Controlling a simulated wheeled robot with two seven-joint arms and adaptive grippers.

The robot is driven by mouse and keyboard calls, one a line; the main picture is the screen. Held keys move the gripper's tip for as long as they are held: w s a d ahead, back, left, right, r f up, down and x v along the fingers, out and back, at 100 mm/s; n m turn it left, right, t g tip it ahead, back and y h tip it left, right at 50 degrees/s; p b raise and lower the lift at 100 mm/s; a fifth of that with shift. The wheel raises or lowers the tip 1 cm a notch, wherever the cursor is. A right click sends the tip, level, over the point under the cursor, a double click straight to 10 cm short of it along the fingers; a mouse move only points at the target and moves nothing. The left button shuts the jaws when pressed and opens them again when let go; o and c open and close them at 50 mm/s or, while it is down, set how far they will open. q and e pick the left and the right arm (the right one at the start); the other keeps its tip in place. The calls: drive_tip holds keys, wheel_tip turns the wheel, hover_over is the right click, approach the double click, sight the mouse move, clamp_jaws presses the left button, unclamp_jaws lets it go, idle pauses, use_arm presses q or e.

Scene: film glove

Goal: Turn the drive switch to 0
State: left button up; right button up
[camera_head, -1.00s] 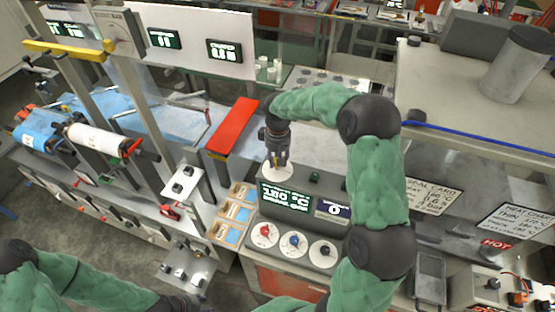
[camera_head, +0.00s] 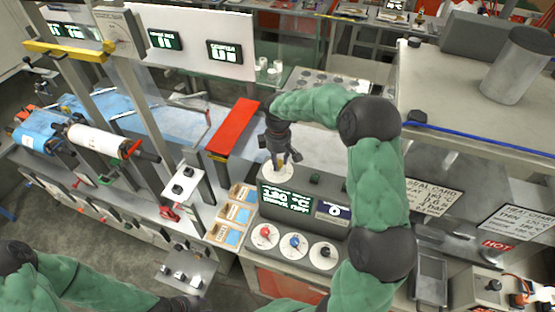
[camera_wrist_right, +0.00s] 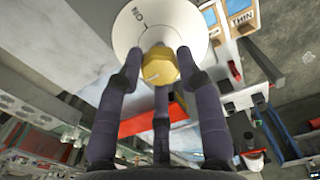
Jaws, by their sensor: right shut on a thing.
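The drive switch shows in the right wrist view as a yellow faceted knob (camera_wrist_right: 159,68) on a round white dial plate (camera_wrist_right: 190,25). Dark lettering and a tick line show on the plate. My right gripper (camera_wrist_right: 160,80) has its dark fingers closed around the knob. In the head view the right gripper (camera_head: 278,160) points down onto the white dial (camera_head: 279,178) at the back left of the grey console (camera_head: 290,200). The fingers hide most of the knob there. My left arm lies at the lower left, with its gripper out of the picture.
The console front carries a lit green display (camera_head: 286,198), and red (camera_head: 265,231), blue (camera_head: 294,241) and black (camera_head: 325,251) knobs below. A red bar (camera_head: 234,128) stands left of the right gripper. Labelled trays (camera_head: 236,214) sit left of the console.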

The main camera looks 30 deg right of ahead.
sight(279, 162)
drive_tip(key=shift+s+f, duration=0.2)
drive_tip(key=o, duration=1.1)
drive_tip(key=shift+o, duration=0.2)
drive_tip(key=shift+d+r, duration=0.1)
drive_tip(key=shift+w+r, duration=0.1)
drive_tip(key=shift+r, duration=0.25)
wheel_tip(279, 162, up, 11)
drive_tip(key=shift+r, duration=0.2)
